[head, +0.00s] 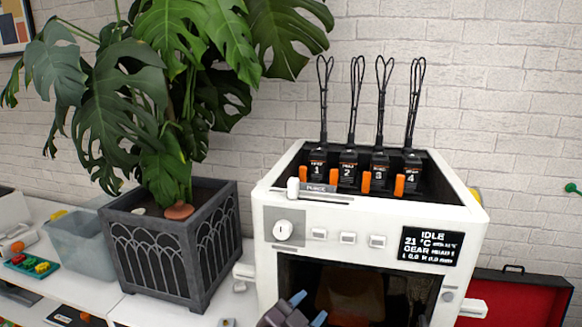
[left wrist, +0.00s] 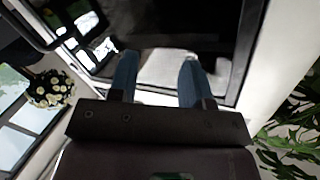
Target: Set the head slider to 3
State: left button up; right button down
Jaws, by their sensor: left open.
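The white machine (head: 268,215) has a row of heads (head: 348,165) numbered 1 to 4 in its open top, each with an orange tab and black cable loop. A white slider knob (head: 292,188) stands at the left end of the top front edge, beside a dark label that seems to read PURGE. The display (head: 431,246) reads IDLE and 21 °C; its smaller text is hard to read. My left gripper (head: 305,306) is low in front of the machine's dark window, below the knob and apart from it. In the left wrist view its blue fingers (left wrist: 158,75) are open and empty.
A round dial (head: 283,231) and several white buttons (head: 348,238) sit on the front panel. A potted monstera in a grey planter (head: 170,255) stands close on the left, its leaves reaching toward the machine. A red case (head: 520,295) lies open at right.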

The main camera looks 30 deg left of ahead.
pick_arm(q)
jog(key=r+t, duration=0.1)
jog(key=r, duration=0.3)
jog(key=r+n+t+y+p, duration=0.1)
jog(key=r, duration=0.4)
jog(key=s+r+t+y, duration=0.1)
jog(key=r, duration=0.4)
jog(key=shift+d+r, duration=0.2)
jog(key=shift+d, duration=0.05)
jog(key=n+t+y, duration=0.1)
jog(key=n+y, duration=0.6)
jog(key=n, duration=0.2)
send_near(292, 186)
jog(key=p+x, duration=0.3)
jog(key=x, duration=0.7)
jog(key=shift+w+r+p, duration=0.1)
jog(key=shift+p, duration=0.3)
jog(key=shift+w+a+r, duration=0.1)
jog(key=shift+w+a, duration=0.05)
jog(key=shift+w, duration=0.2)
pick_arm(e)
jog(key=r, duration=0.1)
jog(key=s+r, duration=0.1)
jog(key=r, duration=0.1)
jog(key=shift+s+d+g, duration=0.1)
jog(key=shift+s+g, duration=0.15)
jog(key=shift+g, duration=0.05)
jog(key=shift+r, duration=0.1)
